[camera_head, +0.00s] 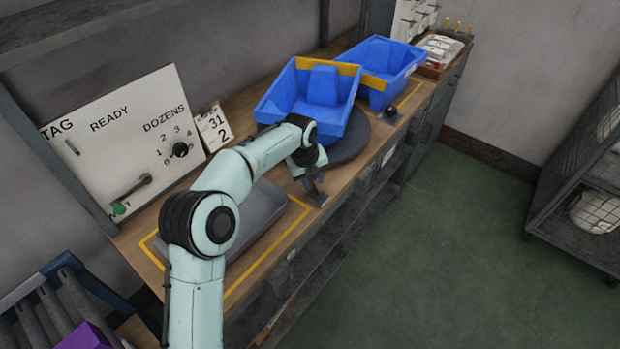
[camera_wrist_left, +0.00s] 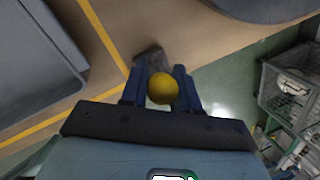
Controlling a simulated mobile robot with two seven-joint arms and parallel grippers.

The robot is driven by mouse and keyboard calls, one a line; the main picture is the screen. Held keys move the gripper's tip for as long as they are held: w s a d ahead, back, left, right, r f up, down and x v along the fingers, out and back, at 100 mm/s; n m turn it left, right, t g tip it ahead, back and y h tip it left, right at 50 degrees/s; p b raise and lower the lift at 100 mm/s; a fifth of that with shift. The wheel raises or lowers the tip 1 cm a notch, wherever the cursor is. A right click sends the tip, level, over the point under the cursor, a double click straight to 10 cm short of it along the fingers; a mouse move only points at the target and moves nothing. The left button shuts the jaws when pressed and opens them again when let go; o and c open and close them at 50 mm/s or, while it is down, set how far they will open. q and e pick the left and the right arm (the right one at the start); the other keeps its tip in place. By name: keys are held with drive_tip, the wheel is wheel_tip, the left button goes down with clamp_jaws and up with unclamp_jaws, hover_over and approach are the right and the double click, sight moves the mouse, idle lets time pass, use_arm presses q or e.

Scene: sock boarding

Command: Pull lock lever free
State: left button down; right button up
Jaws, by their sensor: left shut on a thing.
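My left gripper (camera_head: 313,184) reaches down to the front edge of the workbench. In the left wrist view a yellow ball knob (camera_wrist_left: 162,88) sits between its two dark blue fingers, which are shut on it. I take this knob to be the lock lever's. A dark grey metal bracket (camera_wrist_left: 148,56) lies just beyond the fingertips on the bench edge; in the head view the gripper mostly covers the lever. My right gripper is in neither view.
A grey tray (camera_head: 262,222) lies left of the gripper inside yellow tape lines. Beyond the gripper, a blue bin (camera_head: 272,103) stands on a dark round turntable (camera_head: 352,139), with a second blue bin (camera_head: 392,55) behind. A black-knobbed lever (camera_head: 390,111) is farther along the edge. Green floor at right is open.

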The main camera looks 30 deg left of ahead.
use_arm(q)
drive_tip(key=y, duration=0.1)
drive_tip(key=d+y, duration=0.1)
drive_tip(key=shift+d+r+y, duration=0.2)
drive_tip(key=shift+d+y, duration=0.1)
drive_tip(key=shift+y, duration=0.1)
drive_tip(key=shift+s+d+m+y, duration=0.1)
drive_tip(key=shift+d+m+y, duration=0.3)
drive_tip(key=shift+y, duration=0.6)
drive_tip(key=c, duration=0.9)
unclamp_jaws()
drive_tip(key=shift+d, duration=0.1)
drive_tip(key=v, duration=0.4)
drive_tip(key=p+v, duration=0.1)
drive_tip(key=v, duration=0.4)
drive_tip(key=p+v, duration=0.1)
drive_tip(key=v, duration=0.3)
drive_tip(key=shift+s+d, duration=0.2)
drive_tip(key=shift+s, duration=0.15)
